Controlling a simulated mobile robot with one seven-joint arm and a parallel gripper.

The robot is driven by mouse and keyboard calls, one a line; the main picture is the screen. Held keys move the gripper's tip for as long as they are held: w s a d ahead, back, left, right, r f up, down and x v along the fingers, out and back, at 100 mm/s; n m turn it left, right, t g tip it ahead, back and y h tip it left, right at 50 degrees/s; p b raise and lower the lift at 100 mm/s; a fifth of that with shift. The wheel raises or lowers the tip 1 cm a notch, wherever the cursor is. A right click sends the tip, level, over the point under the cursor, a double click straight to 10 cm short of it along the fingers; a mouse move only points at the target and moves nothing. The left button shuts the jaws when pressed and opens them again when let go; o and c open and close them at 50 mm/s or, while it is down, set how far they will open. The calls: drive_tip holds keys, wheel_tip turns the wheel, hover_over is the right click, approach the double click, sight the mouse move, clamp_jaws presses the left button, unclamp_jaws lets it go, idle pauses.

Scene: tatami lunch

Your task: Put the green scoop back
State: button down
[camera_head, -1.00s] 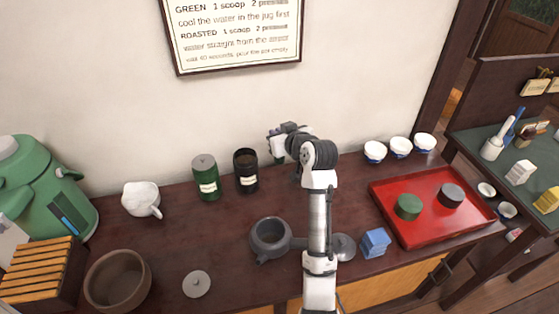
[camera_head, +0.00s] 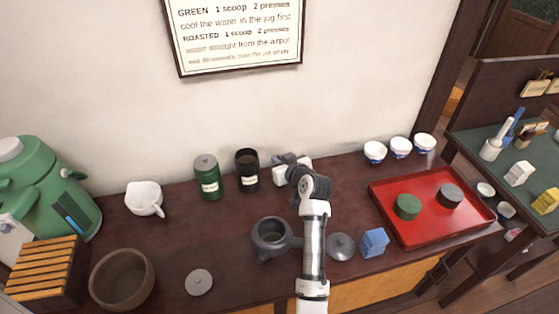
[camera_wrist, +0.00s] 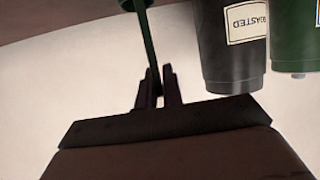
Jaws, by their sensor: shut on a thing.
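The green scoop (camera_wrist: 149,40) is a thin dark green stem with a wider end at the top edge of the wrist view. My gripper (camera_wrist: 158,88) is shut on its stem. In the head view my gripper (camera_head: 284,162) is low over the back of the counter, just right of the open black canister (camera_head: 246,181). The scoop is hidden there. The black canister, labelled ROASTED, also shows in the wrist view (camera_wrist: 225,65), apart from the scoop. The lidded green canister (camera_head: 208,176) stands left of it and shows at the wrist view's right edge (camera_wrist: 297,40).
A dark teapot (camera_head: 268,242), its lid (camera_head: 341,246) and a blue block (camera_head: 374,242) are near my arm. A red tray (camera_head: 425,231) with two round lids is to the right, white cups (camera_head: 400,147) behind it. A white jug (camera_head: 144,198) stands left. The wall is close behind.

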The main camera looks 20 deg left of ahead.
drive_tip(key=shift+f, duration=0.2)
drive_tip(key=c, duration=1.5)
unclamp_jaws()
drive_tip(key=shift+c, duration=0.2)
drive_tip(key=shift+r, duration=0.1)
drive_tip(key=shift+r, duration=0.1)
